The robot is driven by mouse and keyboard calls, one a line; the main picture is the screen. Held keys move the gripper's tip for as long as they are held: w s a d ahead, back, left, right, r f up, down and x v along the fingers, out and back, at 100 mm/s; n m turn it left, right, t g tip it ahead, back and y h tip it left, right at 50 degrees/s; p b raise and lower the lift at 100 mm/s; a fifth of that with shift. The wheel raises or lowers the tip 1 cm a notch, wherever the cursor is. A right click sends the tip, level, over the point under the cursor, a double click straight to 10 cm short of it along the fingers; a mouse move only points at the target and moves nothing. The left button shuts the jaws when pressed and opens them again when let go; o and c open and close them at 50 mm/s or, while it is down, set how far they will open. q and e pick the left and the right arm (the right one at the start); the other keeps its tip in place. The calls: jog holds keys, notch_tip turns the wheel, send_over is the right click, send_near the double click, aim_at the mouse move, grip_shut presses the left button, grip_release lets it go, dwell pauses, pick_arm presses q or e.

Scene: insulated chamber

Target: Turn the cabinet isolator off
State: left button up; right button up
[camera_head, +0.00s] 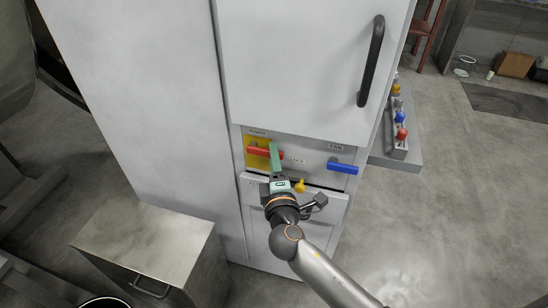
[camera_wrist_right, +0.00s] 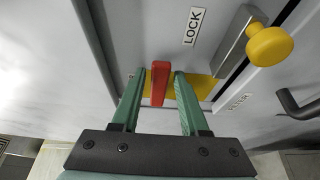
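The red isolator handle (camera_head: 256,151) lies roughly level across a yellow plate (camera_head: 251,161) on the cabinet's front panel. My right gripper (camera_head: 275,158) is at this handle, its green fingers pointing at the panel and covering part of it. In the right wrist view the red handle (camera_wrist_right: 160,84) stands between the two open fingers (camera_wrist_right: 159,76). A gap shows on its left side; the right finger is very close to it, and I cannot tell whether they touch. My left gripper is not in view.
A blue handle (camera_head: 342,167) under the FAN label is to the right. A yellow knob (camera_head: 299,186) sits below the panel, near my gripper. A black door handle (camera_head: 371,60) is above. A metal box (camera_head: 150,240) stands at lower left. Open floor lies at right.

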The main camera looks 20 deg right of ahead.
grip_shut()
dwell(1.1)
